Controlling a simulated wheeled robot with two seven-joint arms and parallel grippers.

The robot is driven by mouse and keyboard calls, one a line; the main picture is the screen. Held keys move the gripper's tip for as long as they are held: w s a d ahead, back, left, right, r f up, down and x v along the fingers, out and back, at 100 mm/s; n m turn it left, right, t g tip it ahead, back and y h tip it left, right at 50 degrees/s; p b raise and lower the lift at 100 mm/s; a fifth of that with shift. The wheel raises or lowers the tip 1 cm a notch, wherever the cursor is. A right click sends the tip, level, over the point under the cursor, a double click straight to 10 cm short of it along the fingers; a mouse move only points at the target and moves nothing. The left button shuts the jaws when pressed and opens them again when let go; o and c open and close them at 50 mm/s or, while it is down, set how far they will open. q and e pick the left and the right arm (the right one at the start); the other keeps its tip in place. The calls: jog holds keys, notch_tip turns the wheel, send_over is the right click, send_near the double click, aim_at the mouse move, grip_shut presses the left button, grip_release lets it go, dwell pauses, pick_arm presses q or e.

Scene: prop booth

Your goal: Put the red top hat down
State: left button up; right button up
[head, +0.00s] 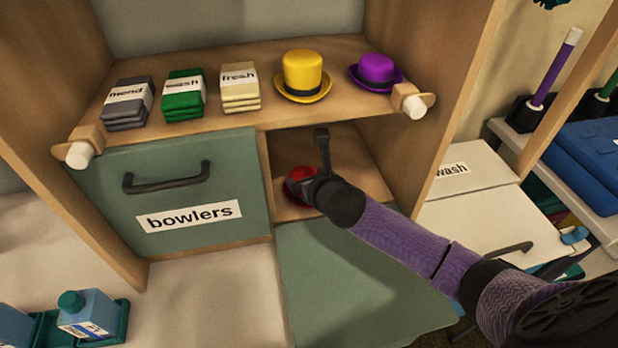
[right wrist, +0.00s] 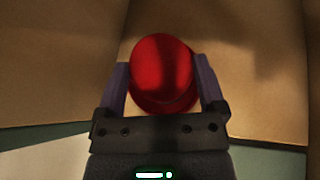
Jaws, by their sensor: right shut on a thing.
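The red top hat (head: 299,186) is inside the open compartment below the shelf in the head view, partly hidden by my right gripper (head: 312,182). In the right wrist view the red hat (right wrist: 163,72) sits between the two fingers of my right gripper (right wrist: 162,85), which are shut on its sides. Its underside is hidden, so I cannot tell whether it rests on the compartment floor (head: 345,172). My left gripper is in neither view.
The shelf above holds a yellow hat (head: 303,76), a purple hat (head: 376,71) and folded cloth stacks (head: 184,94). A closed green door labelled bowlers (head: 190,235) is left of the compartment. An open green flap (head: 350,285) lies below it. Bottles (head: 88,312) stand lower left.

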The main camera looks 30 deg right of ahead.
jog(key=shift+w, duration=0.1)
jog(key=shift+f, duration=0.15)
jog(key=o, duration=0.9)
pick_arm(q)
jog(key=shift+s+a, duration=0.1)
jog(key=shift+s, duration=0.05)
pick_arm(e)
jog(key=shift+r, duration=0.2)
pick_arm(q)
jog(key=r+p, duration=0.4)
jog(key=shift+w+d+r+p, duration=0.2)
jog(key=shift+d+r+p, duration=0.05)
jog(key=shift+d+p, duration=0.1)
pick_arm(e)
jog(key=v, duration=1.2)
